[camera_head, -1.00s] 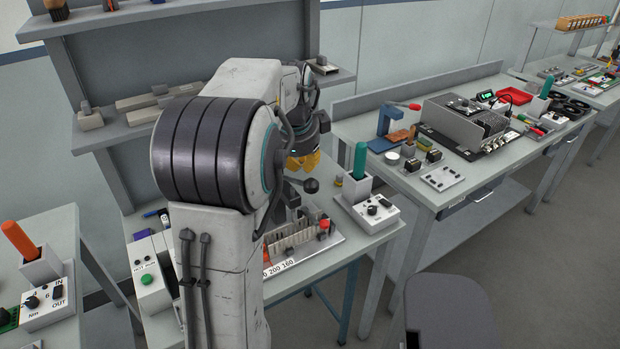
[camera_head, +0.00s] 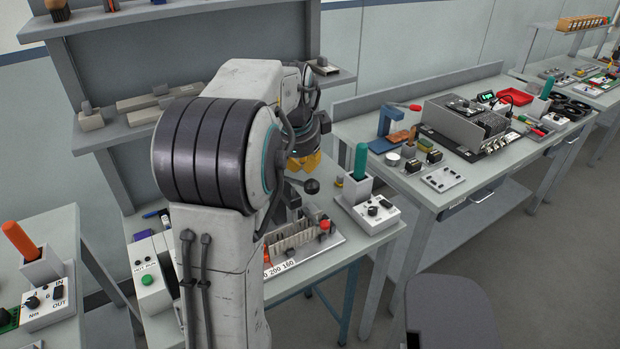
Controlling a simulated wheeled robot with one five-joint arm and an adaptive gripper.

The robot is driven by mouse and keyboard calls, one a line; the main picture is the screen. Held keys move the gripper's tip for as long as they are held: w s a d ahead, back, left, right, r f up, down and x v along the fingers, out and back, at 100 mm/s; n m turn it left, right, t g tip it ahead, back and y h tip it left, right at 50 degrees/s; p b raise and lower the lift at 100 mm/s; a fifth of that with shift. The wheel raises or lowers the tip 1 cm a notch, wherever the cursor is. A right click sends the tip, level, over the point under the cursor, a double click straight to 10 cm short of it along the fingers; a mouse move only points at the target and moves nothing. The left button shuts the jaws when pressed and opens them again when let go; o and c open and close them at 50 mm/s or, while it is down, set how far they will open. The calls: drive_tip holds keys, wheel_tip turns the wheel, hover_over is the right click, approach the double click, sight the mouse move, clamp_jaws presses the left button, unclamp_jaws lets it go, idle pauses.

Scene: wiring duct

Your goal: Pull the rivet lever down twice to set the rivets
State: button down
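My gripper (camera_head: 304,163) shows as yellow fingers at the end of my arm, above the middle bench and mostly behind my own arm link. Whether its fingers are open or shut is hidden. A lever with a round black knob (camera_head: 311,186) stands just below the fingers, its shaft running left behind my arm. The knob looks slightly apart from the fingers, but contact cannot be told. The wiring duct (camera_head: 296,241), a pale slotted strip, lies on the bench below, partly hidden by my arm. The rivets cannot be made out.
A white box with a green button (camera_head: 148,280) stands left of my arm. A control box (camera_head: 374,212) with a green-handled tool (camera_head: 360,160) stands right of the duct. A shelf rises behind. The right bench (camera_head: 409,187) is crowded.

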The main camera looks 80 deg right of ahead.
sight(298, 182)
drive_tip(key=shift+f, duration=0.15)
drive_tip(key=shift+s+a+f+b, duration=0.15)
drive_tip(key=shift+f+b, duration=0.1)
drive_tip(key=shift+b, duration=0.2)
drive_tip(key=shift+r, duration=0.15)
drive_tip(key=shift+d+r+p, duration=0.2)
drive_tip(key=shift+r+p, duration=0.1)
drive_tip(key=shift+p, duration=0.2)
drive_tip(key=shift+r, duration=0.1)
idle(0.3)
drive_tip(key=r+p, duration=0.1)
drive_tip(key=w+d+r+p, duration=0.1)
drive_tip(key=p, duration=0.1)
drive_tip(key=r+p, duration=0.1)
drive_tip(key=r, duration=0.1)
drive_tip(key=shift+w+d+r+p, duration=0.1)
drive_tip(key=shift+w+d+p, duration=0.2)
drive_tip(key=shift+d+p, duration=0.1)
drive_tip(key=shift+a+n, duration=0.1)
drive_tip(key=shift+n, duration=0.2)
idle(0.4)
